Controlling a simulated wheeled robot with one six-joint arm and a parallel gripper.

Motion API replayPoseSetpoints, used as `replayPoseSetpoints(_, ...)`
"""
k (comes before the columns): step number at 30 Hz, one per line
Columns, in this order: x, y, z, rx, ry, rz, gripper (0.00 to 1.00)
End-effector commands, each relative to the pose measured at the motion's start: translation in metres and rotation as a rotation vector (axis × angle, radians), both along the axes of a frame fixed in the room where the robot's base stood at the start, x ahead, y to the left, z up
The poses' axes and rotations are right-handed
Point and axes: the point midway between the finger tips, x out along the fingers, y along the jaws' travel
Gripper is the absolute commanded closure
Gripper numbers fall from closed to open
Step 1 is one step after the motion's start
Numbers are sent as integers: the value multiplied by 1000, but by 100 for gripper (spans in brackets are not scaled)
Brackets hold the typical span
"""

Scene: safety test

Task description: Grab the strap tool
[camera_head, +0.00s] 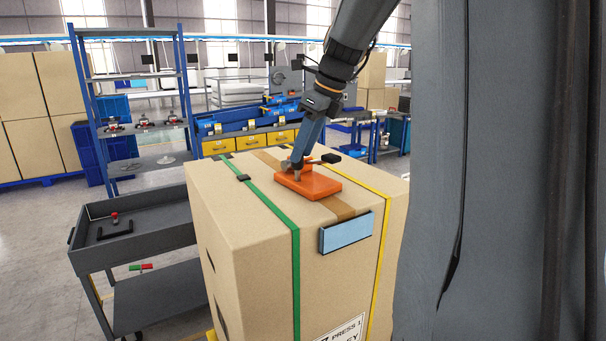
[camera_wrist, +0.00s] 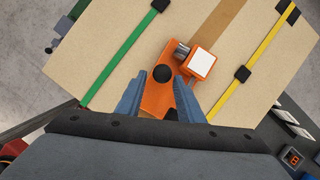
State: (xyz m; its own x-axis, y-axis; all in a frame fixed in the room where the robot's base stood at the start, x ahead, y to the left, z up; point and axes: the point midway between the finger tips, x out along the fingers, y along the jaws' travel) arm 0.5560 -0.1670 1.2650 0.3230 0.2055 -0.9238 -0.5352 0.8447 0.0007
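The orange strap tool (camera_head: 318,186) lies on top of a large cardboard box (camera_head: 245,215), between a green strap (camera_head: 270,204) and a yellow strap (camera_head: 350,178). In the wrist view the tool (camera_wrist: 158,98) shows a black round knob, a metal cylinder and a white-topped block. My gripper (camera_head: 292,172) points down at the tool from above. In the wrist view its blue fingers (camera_wrist: 160,80) are apart, one on each side of the tool's orange body. The fingers look open; whether they touch the tool is unclear.
A dark cart (camera_head: 140,238) stands left of the box, with small red and black items in its top tray. A blue shelf rack (camera_head: 135,85) and a blue bench with yellow bins (camera_head: 250,143) stand behind. A light-blue panel (camera_head: 346,233) is on the box's front edge.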

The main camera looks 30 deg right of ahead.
Motion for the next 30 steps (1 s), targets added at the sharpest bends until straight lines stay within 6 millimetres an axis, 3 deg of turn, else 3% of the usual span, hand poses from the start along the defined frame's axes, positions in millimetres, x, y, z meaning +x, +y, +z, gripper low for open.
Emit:
replayPoseSetpoints(9,16,8,-36,0,1,3,66)
replayPoseSetpoints(18,18,9,-43,-1,0,2,66)
replayPoseSetpoints(19,18,9,-42,-1,0,2,68)
replayPoseSetpoints(25,18,9,-42,-1,0,2,100)
replayPoseSetpoints(30,18,9,-42,-1,0,2,100)
